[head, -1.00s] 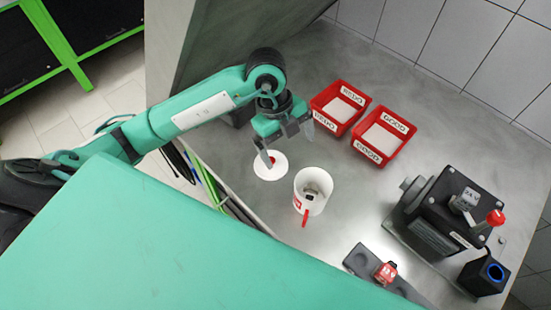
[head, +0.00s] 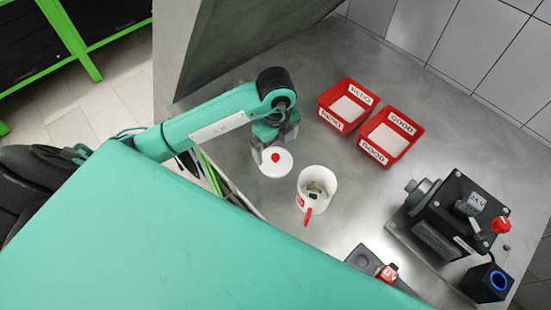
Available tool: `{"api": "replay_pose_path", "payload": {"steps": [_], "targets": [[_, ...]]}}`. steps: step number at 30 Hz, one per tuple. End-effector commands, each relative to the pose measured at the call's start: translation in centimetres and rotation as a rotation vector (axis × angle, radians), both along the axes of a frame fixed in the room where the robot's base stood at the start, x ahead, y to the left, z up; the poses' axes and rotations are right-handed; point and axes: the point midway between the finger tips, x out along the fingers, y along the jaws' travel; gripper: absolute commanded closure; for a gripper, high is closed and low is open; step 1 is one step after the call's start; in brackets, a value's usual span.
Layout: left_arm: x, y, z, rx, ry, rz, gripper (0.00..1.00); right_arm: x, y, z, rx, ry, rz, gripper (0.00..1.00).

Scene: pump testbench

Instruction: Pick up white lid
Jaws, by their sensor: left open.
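The white lid (head: 276,167) is a round disc with a small red knob on top. It lies on the grey worktop, left of the white mug. My left gripper (head: 269,147) is open at the lid's far edge, with its fingers pointing down and nothing visible between them. I cannot tell whether a fingertip touches the lid. The white mug (head: 316,183) stands upright and uncovered with a red handle, and a small metal part shows inside it. My right gripper is not in view.
Two red trays, labelled REDO (head: 340,122) and GOOD (head: 409,131), stand behind the mug. A black pump unit (head: 446,217) with a red knob and a black box with a blue ring (head: 497,281) are at the right. A dark holder with a red-and-white piece (head: 387,273) lies at the front.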

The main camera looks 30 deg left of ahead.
Motion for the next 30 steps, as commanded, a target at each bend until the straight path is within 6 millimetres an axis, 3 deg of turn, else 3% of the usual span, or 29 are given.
{"api": "replay_pose_path", "payload": {"steps": [5, 10, 15, 23, 26, 30], "targets": [[-0.1, 0.0, -1.0, 0.000, 0.003, 0.001, 0.00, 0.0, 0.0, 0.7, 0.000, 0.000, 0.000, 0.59], [-0.4, 0.1, -3.2, 0.001, 0.006, 0.001, 0.00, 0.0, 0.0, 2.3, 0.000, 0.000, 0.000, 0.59], [-0.3, 0.1, -5.3, 0.000, 0.003, 0.000, 0.00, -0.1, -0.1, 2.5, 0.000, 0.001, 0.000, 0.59], [-0.3, 0.1, -5.6, 0.000, 0.000, -0.001, 0.00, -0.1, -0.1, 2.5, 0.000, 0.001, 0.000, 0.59], [-0.3, 0.1, -5.6, 0.000, 0.000, -0.001, 0.20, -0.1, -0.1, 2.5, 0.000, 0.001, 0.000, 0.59], [-0.3, 0.1, -5.6, 0.000, 0.000, -0.001, 0.22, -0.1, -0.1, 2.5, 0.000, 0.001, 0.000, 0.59]]}}
